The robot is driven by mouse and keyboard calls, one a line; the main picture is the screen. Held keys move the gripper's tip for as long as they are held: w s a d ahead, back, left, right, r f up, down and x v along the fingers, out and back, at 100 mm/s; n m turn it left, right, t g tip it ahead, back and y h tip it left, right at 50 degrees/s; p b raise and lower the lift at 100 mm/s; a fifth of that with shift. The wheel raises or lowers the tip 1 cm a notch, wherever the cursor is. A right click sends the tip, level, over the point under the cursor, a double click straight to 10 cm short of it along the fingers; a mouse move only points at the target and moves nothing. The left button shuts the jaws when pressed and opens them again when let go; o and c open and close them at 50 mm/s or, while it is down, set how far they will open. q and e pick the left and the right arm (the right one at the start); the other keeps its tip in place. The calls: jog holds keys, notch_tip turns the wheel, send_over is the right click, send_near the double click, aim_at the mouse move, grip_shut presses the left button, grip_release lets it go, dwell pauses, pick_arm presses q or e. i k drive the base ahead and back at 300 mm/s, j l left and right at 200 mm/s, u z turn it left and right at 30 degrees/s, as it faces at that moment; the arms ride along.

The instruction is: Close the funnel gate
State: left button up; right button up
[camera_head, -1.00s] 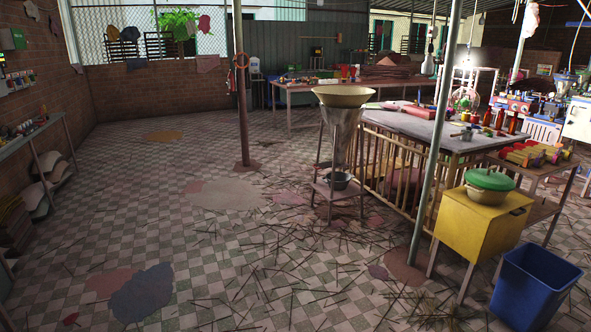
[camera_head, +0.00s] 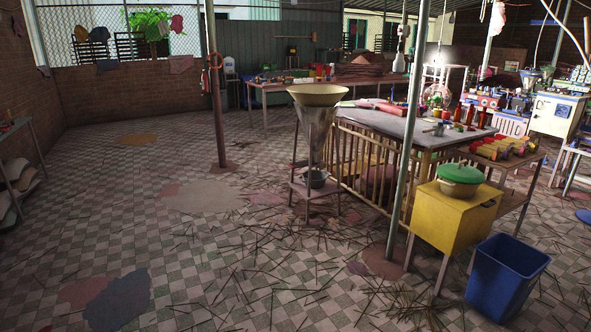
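A funnel (camera_head: 318,110) with a wide tan rim and a grey metal cone stands upright on a legged frame (camera_head: 292,190), beside the slatted side of the long table. A small metal pot (camera_head: 316,178) sits on the frame's lower shelf, under the funnel's outlet. The gate at the funnel's narrow lower end is too small and dark to make out, so I cannot tell whether it is open or shut. Neither of my grippers shows in the head view.
A grey-topped table (camera_head: 412,124) stands right of the funnel. A pole (camera_head: 404,160), a yellow cabinet (camera_head: 446,222) with a green-lidded pot (camera_head: 461,175) and a blue bin (camera_head: 504,277) stand front right. Thin sticks litter the checkered floor. The floor on the left is largely open.

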aim_at(305, 164)
jog(key=i+z, duration=0.1)
jog(key=i, duration=4.2)
jog(key=j, duration=0.1)
